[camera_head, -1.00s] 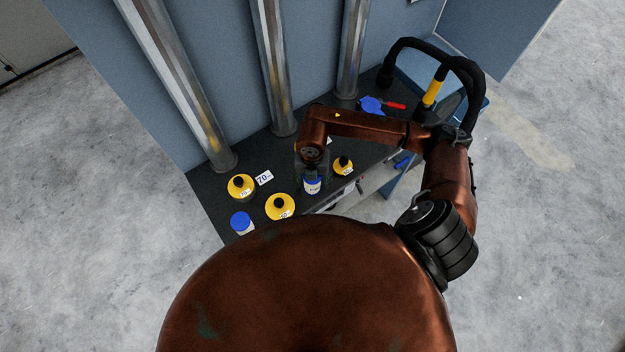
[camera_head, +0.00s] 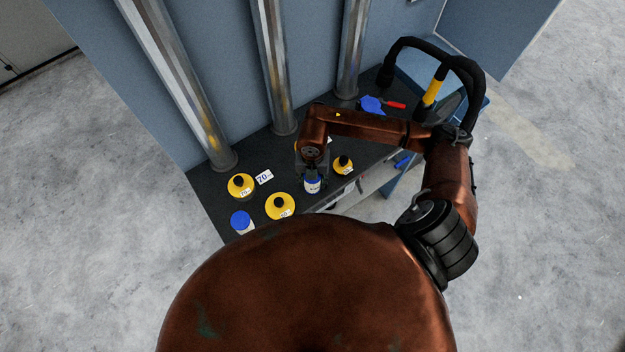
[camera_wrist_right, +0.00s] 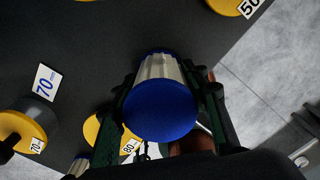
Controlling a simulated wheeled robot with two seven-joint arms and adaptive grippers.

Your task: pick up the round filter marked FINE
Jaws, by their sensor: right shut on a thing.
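A round filter (camera_head: 312,187) with a pale pleated body and blue end caps is between the fingers of my right gripper (camera_head: 312,171). In the right wrist view the same filter (camera_wrist_right: 160,108) shows its blue end toward the camera. The two fingers (camera_wrist_right: 168,88) press on it from both sides. A label faces the head camera, but its word is too small to read. I cannot tell whether the filter touches the bench. A second blue-capped filter (camera_head: 242,221) stands at the bench's near left end. My left gripper is out of view.
On the dark bench (camera_head: 207,186) stand yellow round pieces with black knobs (camera_head: 241,186), (camera_head: 280,207), (camera_head: 343,165). A card marked 70 (camera_head: 264,177) lies among them. Metal pipes (camera_head: 272,70) rise behind. A blue item with a red handle (camera_head: 372,105) lies at the far right.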

